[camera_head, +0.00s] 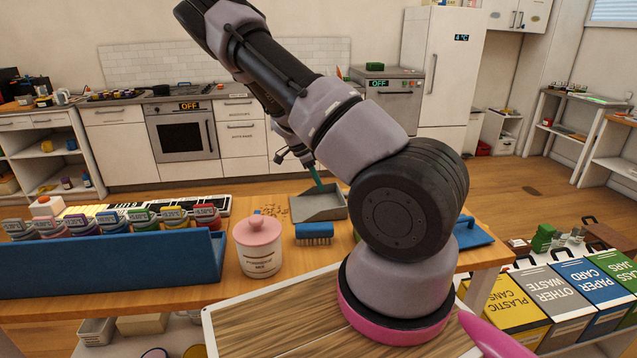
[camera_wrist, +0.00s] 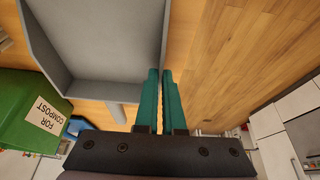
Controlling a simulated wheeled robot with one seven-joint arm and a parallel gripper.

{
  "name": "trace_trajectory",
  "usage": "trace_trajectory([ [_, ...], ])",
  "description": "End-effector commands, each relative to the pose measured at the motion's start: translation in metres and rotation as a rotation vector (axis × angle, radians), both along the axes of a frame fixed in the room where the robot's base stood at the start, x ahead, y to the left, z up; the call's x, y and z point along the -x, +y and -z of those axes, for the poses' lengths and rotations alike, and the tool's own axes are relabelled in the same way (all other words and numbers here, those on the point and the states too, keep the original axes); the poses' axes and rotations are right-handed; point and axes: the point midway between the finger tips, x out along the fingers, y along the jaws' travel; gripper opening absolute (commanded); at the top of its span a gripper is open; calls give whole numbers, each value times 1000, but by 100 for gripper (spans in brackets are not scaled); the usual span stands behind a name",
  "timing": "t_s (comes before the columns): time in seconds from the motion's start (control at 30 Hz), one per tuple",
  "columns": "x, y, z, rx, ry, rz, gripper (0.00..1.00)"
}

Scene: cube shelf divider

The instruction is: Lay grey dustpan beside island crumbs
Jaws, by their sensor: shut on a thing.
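The grey dustpan (camera_head: 318,205) is at the far edge of the wooden island, under my gripper (camera_head: 315,176). My gripper points down with its teal fingers shut on the dustpan's rim or wall. In the wrist view the dustpan (camera_wrist: 105,50) fills the upper middle, and the gripper's fingers (camera_wrist: 163,85) are close together at its right edge. I cannot tell whether the dustpan rests on the island or hangs just above it. The crumbs (camera_head: 272,211) lie on the island just left of the dustpan.
A blue brush (camera_head: 314,233) lies in front of the dustpan. A pink-lidded jar (camera_head: 258,247) stands left of the brush, beside a long blue rack (camera_head: 110,265). A green compost box (camera_wrist: 35,110) shows in the wrist view. Labelled bins (camera_head: 555,295) stand at right.

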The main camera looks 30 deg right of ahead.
Motion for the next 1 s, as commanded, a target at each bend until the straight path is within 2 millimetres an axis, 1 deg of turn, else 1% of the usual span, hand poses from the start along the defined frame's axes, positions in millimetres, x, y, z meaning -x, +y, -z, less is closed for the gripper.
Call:
trace_trajectory([
  [0.23,0,0,4,0,0,0,0],
  [0.3,0,0,4,0,0,0,33],
  [0.33,0,0,4,0,0,0,41],
  [0.63,0,0,3,0,0,0,41],
  [0.73,-1,2,-2,0,-1,-2,41],
  [0.87,-4,11,-20,0,-3,-3,41],
  [1.0,-7,21,-48,0,-3,-2,41],
])
